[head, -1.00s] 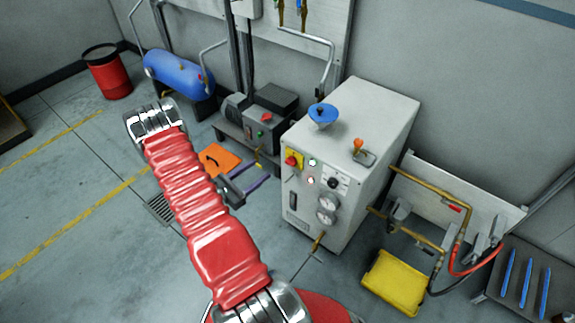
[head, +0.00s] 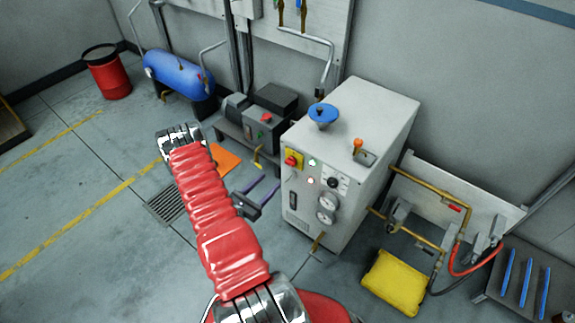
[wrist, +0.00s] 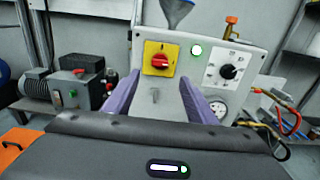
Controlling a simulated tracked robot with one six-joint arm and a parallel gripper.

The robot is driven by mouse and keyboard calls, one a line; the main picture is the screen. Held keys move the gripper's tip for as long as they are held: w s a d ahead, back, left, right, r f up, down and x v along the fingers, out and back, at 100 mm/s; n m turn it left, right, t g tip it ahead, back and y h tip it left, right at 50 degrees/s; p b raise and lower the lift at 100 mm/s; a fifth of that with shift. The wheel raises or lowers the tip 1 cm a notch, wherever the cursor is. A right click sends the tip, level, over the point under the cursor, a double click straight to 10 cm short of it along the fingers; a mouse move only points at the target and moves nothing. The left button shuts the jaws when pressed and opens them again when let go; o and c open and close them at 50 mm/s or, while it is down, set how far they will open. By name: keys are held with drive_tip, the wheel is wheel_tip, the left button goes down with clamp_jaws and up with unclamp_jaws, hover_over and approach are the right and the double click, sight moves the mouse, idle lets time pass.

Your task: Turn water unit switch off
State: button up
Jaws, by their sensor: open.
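The water unit is a pale grey cabinet (head: 345,130) in the middle of the head view. Its switch is a red rotary knob on a yellow plate (head: 292,160), at the upper left of the front panel. In the wrist view the red switch (wrist: 168,63) is seen from close, its handle lying roughly horizontal. My gripper (head: 267,187) has two purple fingers, spread apart and empty. It is left of the panel and lower than the switch in the head view. In the wrist view my gripper (wrist: 160,80) frames the panel just below the switch, without visible contact.
A lit indicator (wrist: 196,50) and a black dial (wrist: 229,71) are right of the switch, with gauges below. A blue funnel (head: 323,114) and an orange-handled lever (head: 358,146) stand on top. A yellow container (head: 394,283) is on the floor at right.

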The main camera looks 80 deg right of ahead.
sight(288, 164)
drive_tip(key=x, duration=1.3)
drive_tip(key=shift+c, duration=0.3)
drive_tip(key=c, duration=1)
